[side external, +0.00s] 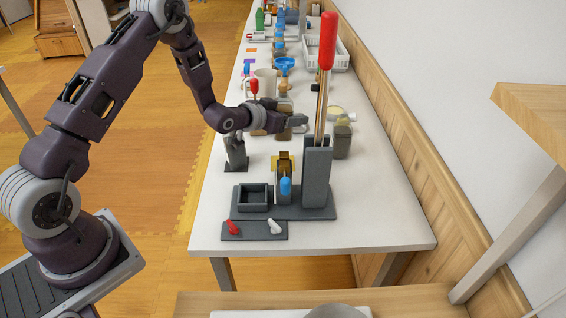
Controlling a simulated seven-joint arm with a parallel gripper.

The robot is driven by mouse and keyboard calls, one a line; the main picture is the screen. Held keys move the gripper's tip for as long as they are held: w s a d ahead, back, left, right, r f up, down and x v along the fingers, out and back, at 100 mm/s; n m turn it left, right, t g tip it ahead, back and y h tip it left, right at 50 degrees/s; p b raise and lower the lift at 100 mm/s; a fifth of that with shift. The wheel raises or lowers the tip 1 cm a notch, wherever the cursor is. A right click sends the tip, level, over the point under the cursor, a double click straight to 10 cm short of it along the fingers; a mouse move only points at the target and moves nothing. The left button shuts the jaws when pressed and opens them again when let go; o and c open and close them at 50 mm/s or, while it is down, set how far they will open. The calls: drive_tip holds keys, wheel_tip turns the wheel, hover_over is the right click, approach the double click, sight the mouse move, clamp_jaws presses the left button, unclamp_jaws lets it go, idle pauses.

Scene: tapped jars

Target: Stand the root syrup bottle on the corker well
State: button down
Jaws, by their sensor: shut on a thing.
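My gripper (297,121) reaches right over the table, small in the side external view, with its fingers above the table behind the corker. It is shut on a brown bottle (273,122), which looks like the root syrup bottle; no label is readable and the wrist and fingers hide part of it. The dark grey corker (318,178) stands at the near end of the table, with a tall post and a long red-handled lever (327,42). On its base are a square open-topped box (253,196) and a yellow bracket (284,160) above a blue piece (285,186). I cannot tell which is the well.
A dark jar (342,141) stands right of the post. A grey stand (236,156) is at the left edge. Several jars and a white crate (323,51) fill the back. The near right corner is clear.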

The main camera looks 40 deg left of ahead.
sight(289, 142)
wheel_tip(289, 142, down, 10)
drive_tip(key=shift+r, duration=0.25)
drive_tip(key=shift+f, duration=0.25)
drive_tip(key=shift+c, duration=1.8)
unclamp_jaws()
drive_tip(key=v, duration=0.3)
drive_tip(key=shift+s+r, duration=0.15)
drive_tip(key=shift+r, duration=0.05)
wheel_tip(289, 142, up, 7)
drive_tip(key=shift+f, duration=0.1)
